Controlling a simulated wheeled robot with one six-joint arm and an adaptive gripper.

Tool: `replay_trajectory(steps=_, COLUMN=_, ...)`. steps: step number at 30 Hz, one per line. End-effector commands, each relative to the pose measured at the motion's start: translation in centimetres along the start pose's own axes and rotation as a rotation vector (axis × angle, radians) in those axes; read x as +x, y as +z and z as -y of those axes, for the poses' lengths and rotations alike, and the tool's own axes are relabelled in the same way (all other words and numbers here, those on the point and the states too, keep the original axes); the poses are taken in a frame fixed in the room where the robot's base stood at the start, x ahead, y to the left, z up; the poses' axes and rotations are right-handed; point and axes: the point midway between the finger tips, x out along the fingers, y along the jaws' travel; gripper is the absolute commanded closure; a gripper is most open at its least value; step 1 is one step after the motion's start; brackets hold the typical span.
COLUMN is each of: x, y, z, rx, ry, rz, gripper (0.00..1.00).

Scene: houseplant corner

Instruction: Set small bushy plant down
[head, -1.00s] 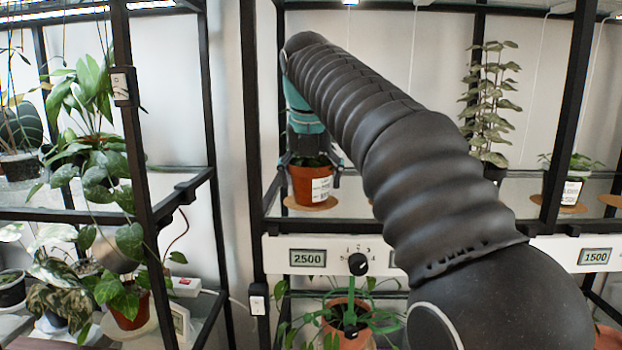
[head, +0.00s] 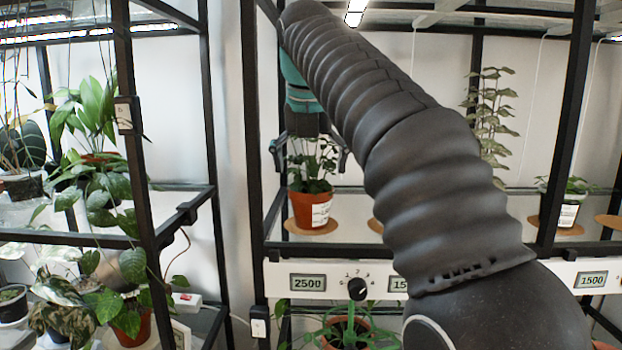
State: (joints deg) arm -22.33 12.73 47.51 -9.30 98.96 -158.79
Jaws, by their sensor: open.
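The small bushy plant (head: 314,165) stands upright in its terracotta pot (head: 304,209), which has a white label on its front. The pot rests on a round cork-coloured mat (head: 311,227) on the shelf, below the arm's end. My gripper (head: 309,155) is open above the pot, its fingers spread to either side of the leaves and apart from the pot. My arm comes in from the lower right and hides part of the shelf.
A white panel (head: 330,280) with displays and a knob runs along the shelf front. Black posts (head: 250,120) stand left of the plant. A tall plant (head: 490,115) and a small potted plant (head: 568,200) stand to the right. Another round mat (head: 376,226) is partly hidden by my arm.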

Motion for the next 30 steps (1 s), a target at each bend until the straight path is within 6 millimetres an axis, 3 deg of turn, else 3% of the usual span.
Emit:
replay_trajectory(steps=2, x=-2.0, y=0.2, z=0.0, rx=0.0, ry=0.001, rz=0.001, gripper=0.0)
replay_trajectory(steps=9, x=-3.3, y=0.1, z=0.0, rx=0.0, ry=0.0, rz=0.0, gripper=0.0)
replay_trajectory(steps=23, x=-3.8, y=-0.1, z=0.2, rx=0.019, ry=-0.001, rz=-0.001, gripper=0.0)
replay_trajectory(steps=26, x=-3.8, y=-0.4, z=0.8, rx=0.09, ry=0.0, rz=0.002, gripper=0.0)
replay_trajectory(steps=30, x=-3.3, y=-1.6, z=2.8, rx=0.322, ry=0.001, rz=0.008, gripper=0.0)
